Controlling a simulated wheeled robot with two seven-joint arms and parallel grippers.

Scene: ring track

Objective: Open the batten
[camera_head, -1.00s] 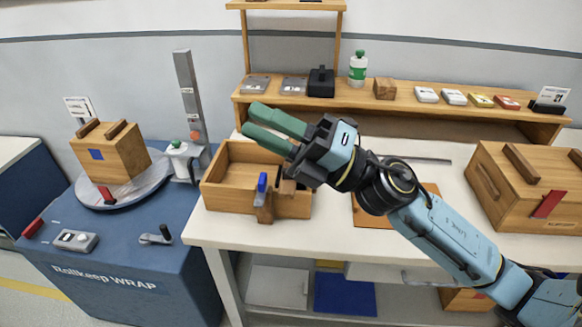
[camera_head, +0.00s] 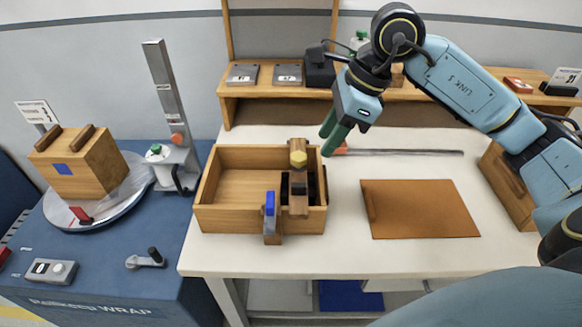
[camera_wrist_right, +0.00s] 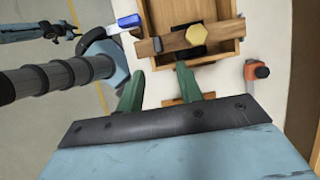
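The batten (camera_head: 298,188) is a brown wooden bar with a yellow hexagonal knob (camera_head: 298,158). It lies front to back over the right end of an open wooden crate (camera_head: 234,219). My right gripper (camera_head: 333,140) is just right of the crate's far right corner, pointing down. Its green fingers (camera_wrist_right: 158,90) are apart and empty, beside the batten.
A brown board (camera_head: 425,208) lies right of the crate. A shelf (camera_head: 250,91) with boxes runs along the back. A turntable (camera_head: 120,205) bearing a wooden box and a post stand at left.

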